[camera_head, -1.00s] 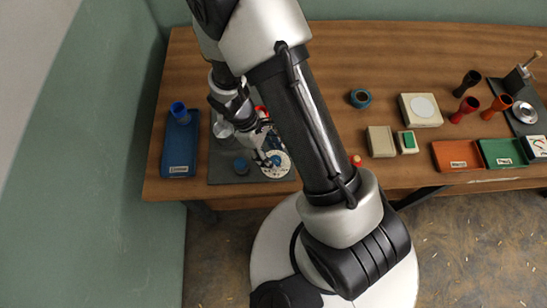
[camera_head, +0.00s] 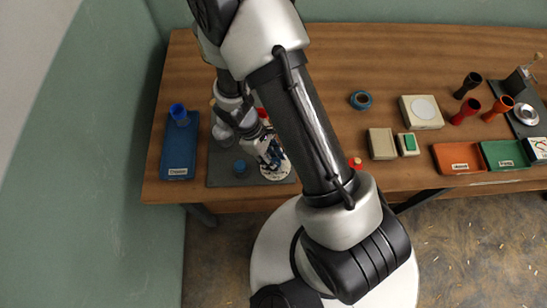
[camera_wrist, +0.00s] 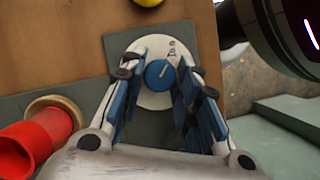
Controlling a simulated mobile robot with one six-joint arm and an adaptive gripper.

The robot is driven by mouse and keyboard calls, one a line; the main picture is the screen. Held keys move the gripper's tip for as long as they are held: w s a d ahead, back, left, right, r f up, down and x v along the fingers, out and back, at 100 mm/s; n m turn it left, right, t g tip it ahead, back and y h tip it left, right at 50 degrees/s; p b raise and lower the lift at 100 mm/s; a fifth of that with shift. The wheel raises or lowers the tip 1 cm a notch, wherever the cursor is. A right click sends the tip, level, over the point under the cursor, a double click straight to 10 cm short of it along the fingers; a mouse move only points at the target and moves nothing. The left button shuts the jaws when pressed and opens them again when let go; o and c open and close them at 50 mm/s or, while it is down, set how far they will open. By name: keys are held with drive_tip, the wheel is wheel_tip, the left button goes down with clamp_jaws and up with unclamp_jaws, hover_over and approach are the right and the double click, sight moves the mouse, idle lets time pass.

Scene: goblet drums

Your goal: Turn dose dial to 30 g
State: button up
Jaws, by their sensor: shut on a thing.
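The dose dial is a white disc with dark markings (camera_head: 282,172), at the front right of a dark grey mat. It also shows in the wrist view (camera_wrist: 152,101), with a round blue knob (camera_wrist: 160,75) at its middle. A pale pointer line on the knob slants up and to the right; the scale figures are too small to read. My gripper (camera_wrist: 160,72) has its blue-padded fingers on either side of the knob, shut on it. In the head view my gripper (camera_head: 272,156) hides the knob and part of the disc.
A blue tray (camera_head: 179,150) with a blue goblet (camera_head: 179,113) lies left. A red funnel (camera_wrist: 42,135) is close to my gripper. Pale boxes and coloured trays stand right; bare wood lies behind.

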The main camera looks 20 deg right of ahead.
drive_tip(key=shift+c, duration=1.4)
drive_tip(key=m, duration=0.2)
drive_tip(key=m+g+y+p, duration=0.1)
drive_tip(key=m, duration=0.1)
drive_tip(key=shift+w+d+m+y, duration=0.15)
drive_tip(key=shift+m+y, duration=0.15)
drive_tip(key=shift+m, duration=0.1)
drive_tip(key=m, duration=0.2)
drive_tip(key=m+y+p, duration=0.1)
drive_tip(key=m, duration=0.1)
drive_tip(key=shift+d+g+y, duration=0.1)
drive_tip(key=shift+g+y, duration=0.2)
drive_tip(key=m+y, duration=0.1)
drive_tip(key=m, duration=0.2)
drive_tip(key=m+y, duration=0.1)
drive_tip(key=m, duration=0.2)
drive_tip(key=shift+d, duration=0.15)
drive_tip(key=m, duration=0.2)
drive_tip(key=m+t+y, duration=0.1)
drive_tip(key=m, duration=0.1)
drive_tip(key=shift+m+t+y, duration=0.3)
drive_tip(key=shift+m, duration=0.1)
